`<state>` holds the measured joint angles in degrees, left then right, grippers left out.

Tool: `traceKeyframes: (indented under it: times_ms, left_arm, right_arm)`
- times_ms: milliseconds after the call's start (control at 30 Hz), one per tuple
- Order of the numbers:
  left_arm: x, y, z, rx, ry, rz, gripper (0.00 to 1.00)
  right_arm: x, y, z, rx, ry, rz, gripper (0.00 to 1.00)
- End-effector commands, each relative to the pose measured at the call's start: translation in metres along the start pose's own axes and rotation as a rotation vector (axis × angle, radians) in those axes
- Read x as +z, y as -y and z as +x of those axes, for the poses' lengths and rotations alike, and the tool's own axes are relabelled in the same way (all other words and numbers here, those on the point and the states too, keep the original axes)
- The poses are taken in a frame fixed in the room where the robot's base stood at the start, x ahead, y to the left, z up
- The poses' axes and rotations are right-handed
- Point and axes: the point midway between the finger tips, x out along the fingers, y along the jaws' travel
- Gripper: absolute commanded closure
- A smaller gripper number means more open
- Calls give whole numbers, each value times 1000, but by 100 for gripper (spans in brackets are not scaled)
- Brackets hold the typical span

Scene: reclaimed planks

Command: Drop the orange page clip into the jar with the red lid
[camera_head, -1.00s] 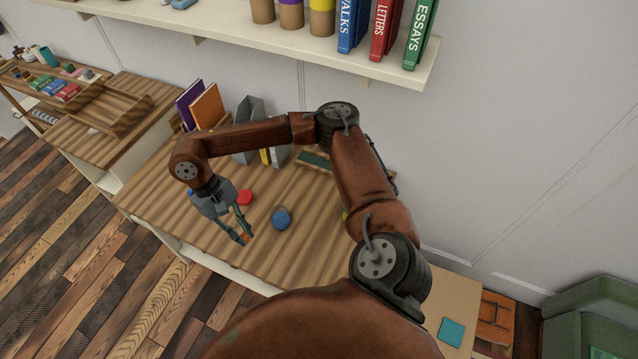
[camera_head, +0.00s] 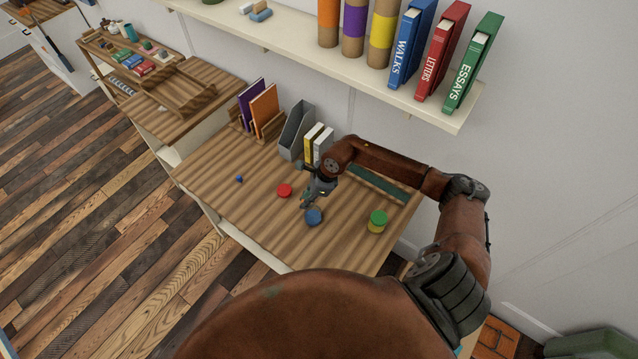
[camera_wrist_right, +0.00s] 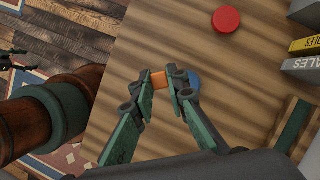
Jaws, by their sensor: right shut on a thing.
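My right gripper (camera_head: 307,201) is shut on the orange page clip (camera_wrist_right: 159,80), held between its fingertips in the wrist view. The clip is too small to make out in the head view. The jar with the red lid (camera_head: 284,190) stands on the desk, just left of the gripper in the head view; its round lid also shows at the top of the wrist view (camera_wrist_right: 227,19). The gripper is apart from that jar and close to the blue-lidded jar (camera_head: 314,217). A dark jointed shape at the wrist view's left edge may be my left gripper; its jaws are unclear.
A green-lidded jar (camera_head: 378,219) stands to the right on the desk. A small blue object (camera_head: 239,179) lies at the left. Books in a rack (camera_head: 264,107), a grey file holder (camera_head: 296,131) and a shelf (camera_head: 330,55) are behind. The desk's front left is clear.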

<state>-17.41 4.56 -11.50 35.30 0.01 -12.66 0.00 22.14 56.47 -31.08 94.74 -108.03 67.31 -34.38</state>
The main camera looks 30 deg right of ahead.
Motion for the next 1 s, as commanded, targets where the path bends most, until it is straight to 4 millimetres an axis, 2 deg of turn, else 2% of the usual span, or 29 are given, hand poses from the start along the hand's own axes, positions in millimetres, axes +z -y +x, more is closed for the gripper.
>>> traceKeyframes:
  times_ms: [33, 100, 233, 400, 667, 1000]
  left_arm:
    - [-4, 1, -14, -1, -4, 1, 33]
    - [-9, 2, -23, -2, -9, 1, 33]
    - [-14, 3, -35, -2, -15, 1, 33]
    - [-14, 3, -42, -2, -15, 1, 33]
    - [-12, 3, -36, -2, -13, 1, 33]
    - [-8, 2, -13, -2, -10, 1, 33]
  right_arm:
    - [-4, 5, -8, -40, 0, 98, 96]
    - [-12, 14, -12, -96, -1, 234, 96]
    - [-25, 26, -17, -178, -1, 431, 96]
    - [-36, 35, -20, -236, -2, 573, 96]
    - [-44, 37, -10, -248, -2, 606, 96]
    - [-58, 37, 26, -246, -2, 605, 96]
